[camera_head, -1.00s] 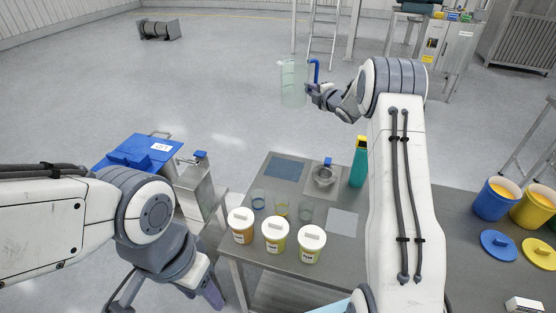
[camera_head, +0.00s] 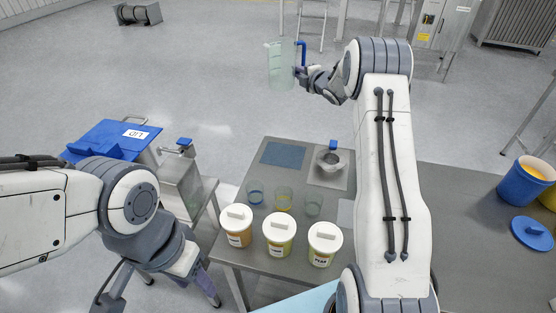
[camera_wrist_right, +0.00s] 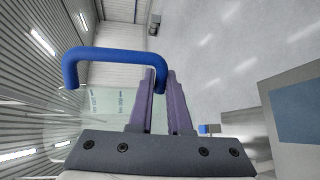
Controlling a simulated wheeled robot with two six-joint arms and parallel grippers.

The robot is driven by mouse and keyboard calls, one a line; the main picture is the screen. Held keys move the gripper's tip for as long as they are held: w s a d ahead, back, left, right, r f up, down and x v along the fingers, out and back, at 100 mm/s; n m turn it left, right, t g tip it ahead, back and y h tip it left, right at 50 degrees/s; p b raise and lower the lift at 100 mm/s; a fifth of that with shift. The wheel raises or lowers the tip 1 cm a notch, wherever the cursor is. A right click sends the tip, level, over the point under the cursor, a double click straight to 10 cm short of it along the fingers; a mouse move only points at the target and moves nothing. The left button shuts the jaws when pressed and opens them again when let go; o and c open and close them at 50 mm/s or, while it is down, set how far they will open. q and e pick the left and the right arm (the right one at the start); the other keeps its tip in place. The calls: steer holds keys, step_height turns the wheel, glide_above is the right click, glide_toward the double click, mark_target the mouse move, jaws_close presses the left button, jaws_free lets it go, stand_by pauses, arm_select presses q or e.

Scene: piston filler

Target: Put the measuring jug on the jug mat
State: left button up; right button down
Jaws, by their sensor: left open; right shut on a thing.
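The measuring jug (camera_head: 281,68) is clear and pale green with a blue handle (camera_head: 302,54). It is held upright in the air, beyond the table's far edge in the head view. My right gripper (camera_head: 304,74) is shut on its handle; the handle also shows large in the right wrist view (camera_wrist_right: 108,54), beside the purple fingers (camera_wrist_right: 160,90). A flat blue mat (camera_head: 284,154), likely the jug mat, lies bare on the table's far left corner; a blue patch shows in the wrist view (camera_wrist_right: 300,112). My left gripper (camera_head: 207,287) is open and empty, low at the table's left.
A metal funnel-like part (camera_head: 329,161) stands on a grey plate right of the mat. Several clear cups and white-lidded tubs (camera_head: 279,232) fill the front left. Blue and yellow buckets (camera_head: 524,183) are at right.

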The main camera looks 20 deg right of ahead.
steer(key=f+b, duration=0.6)
steer(key=f, duration=0.4)
steer(key=f+b, duration=0.6)
steer(key=f, duration=0.4)
steer(key=f+b, duration=0.6)
steer(key=f, duration=0.5)
steer(key=shift+w, duration=0.4)
steer(key=shift+b, duration=0.3)
steer(key=shift+f, duration=0.15)
steer(key=c, duration=0.9)
jaws_free()
steer(key=shift+o, duration=0.2)
